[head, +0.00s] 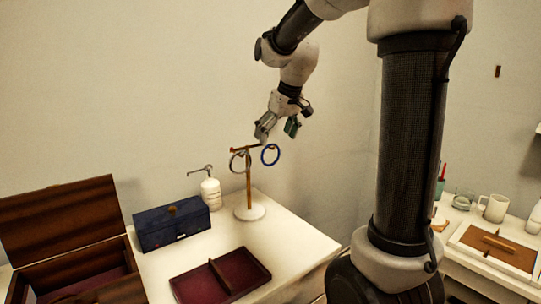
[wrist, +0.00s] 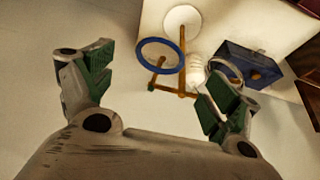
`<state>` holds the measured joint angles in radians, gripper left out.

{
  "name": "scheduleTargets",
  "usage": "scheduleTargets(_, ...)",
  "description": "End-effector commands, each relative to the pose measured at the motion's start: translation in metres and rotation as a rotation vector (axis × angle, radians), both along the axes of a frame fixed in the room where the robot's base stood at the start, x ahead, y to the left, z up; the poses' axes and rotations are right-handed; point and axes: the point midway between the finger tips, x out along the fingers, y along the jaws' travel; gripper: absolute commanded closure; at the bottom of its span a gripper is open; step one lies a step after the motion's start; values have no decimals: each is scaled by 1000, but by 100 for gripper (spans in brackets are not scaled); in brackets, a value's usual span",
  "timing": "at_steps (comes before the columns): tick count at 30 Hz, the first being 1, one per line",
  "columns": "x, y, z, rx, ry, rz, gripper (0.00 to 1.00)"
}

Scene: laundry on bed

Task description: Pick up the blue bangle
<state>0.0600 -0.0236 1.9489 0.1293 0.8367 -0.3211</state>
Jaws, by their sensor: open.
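The blue bangle (head: 278,157) hangs on the right end of the crossbar of a wooden stand (head: 248,188) with a round white base. In the wrist view the blue bangle (wrist: 139,55) shows as a full ring ahead of my fingers, over the stand's wooden bars (wrist: 182,60). My gripper (head: 278,130) is just above the bangle and the crossbar, pointing down. In the wrist view my gripper (wrist: 160,82) has its two green-padded fingers wide apart, with nothing held between them. I cannot tell the exact gap to the bangle.
A silver bangle (head: 232,160) hangs on the crossbar's left end, near my right finger in the wrist view. A white pump bottle (head: 210,192), a blue box (head: 172,226), an open wooden chest (head: 62,225) and a dark red tray (head: 240,270) stand around the stand.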

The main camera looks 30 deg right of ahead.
Motion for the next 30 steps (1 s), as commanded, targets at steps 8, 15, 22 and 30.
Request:
scheduleTargets(8,12,3,-34,1,5,1,11)
scheduleTargets(15,24,5,-65,0,4,0,11)
scheduleTargets(22,26,5,-68,1,2,0,11)
scheduleTargets(30,26,5,-68,1,2,0,53)
